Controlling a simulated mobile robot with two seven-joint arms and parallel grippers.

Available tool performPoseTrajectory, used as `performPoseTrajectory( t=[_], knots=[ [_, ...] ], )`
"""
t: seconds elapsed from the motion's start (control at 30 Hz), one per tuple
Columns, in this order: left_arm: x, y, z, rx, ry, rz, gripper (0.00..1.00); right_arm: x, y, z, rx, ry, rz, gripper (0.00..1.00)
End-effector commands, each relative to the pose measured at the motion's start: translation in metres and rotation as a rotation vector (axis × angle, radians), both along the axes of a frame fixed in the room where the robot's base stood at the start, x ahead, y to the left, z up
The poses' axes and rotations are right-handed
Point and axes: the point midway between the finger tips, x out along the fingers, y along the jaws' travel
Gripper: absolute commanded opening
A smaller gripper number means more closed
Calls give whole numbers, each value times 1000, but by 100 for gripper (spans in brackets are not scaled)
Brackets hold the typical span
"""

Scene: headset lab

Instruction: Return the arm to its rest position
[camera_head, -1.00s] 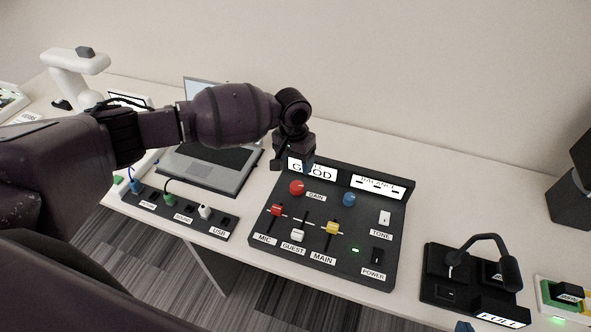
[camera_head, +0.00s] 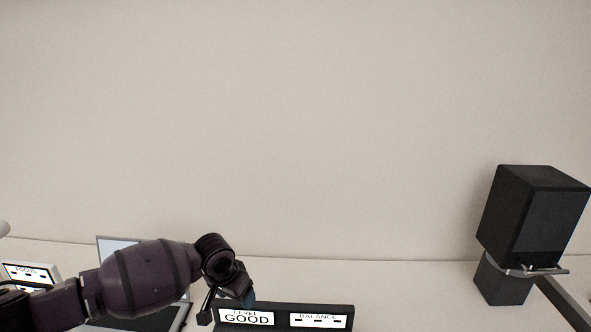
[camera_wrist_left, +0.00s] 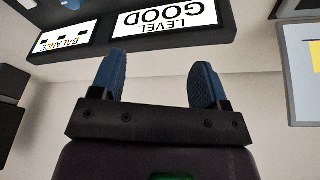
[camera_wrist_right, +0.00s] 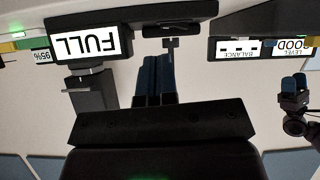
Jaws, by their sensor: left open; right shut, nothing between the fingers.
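My left arm comes in from the lower left in the head view. Its gripper (camera_head: 228,304) hangs at the left end of the black panel's raised back (camera_head: 283,308), by the "LEVEL GOOD" display (camera_head: 246,318). In the left wrist view the gripper's two blue fingers (camera_wrist_left: 160,70) are spread with nothing between them. My right gripper (camera_wrist_right: 158,62) shows only in its own wrist view, with its fingers together and empty. The left gripper also shows at the right edge of that view (camera_wrist_right: 294,84). The right arm is outside the head view.
An open laptop (camera_head: 118,248) is partly hidden behind my left arm. In the right wrist view, a "FULL" display (camera_wrist_right: 90,41) is close to the right fingers. The pale wall behind is bare.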

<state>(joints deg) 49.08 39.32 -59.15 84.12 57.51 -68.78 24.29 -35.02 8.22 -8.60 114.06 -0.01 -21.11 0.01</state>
Motion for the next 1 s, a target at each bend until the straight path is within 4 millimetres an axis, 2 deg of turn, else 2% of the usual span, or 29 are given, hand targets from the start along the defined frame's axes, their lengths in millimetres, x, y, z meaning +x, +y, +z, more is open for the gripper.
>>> performPoseTrajectory(
  t=[0.1,0.23,0.4,0.53,0.73,0.87,1.0],
  knots=[
    [20,-25,29,-53,-174,-101,68,0,0,0,0,0,0,0],
    [29,-53,52,-120,-353,-200,68,2,0,1,0,-2,2,0],
    [25,-80,69,-212,-561,-285,68,6,1,2,0,-10,4,0],
    [15,-90,76,-273,-700,-311,68,8,1,4,0,-15,5,0],
    [-10,-83,78,-337,-903,-281,68,9,1,4,0,-17,6,0],
    [-29,-64,72,-343,-998,-224,68,8,1,4,0,-15,5,0],
    [-52,-36,59,-324,-1067,-143,68,6,1,2,0,-10,4,0]
  ],
)
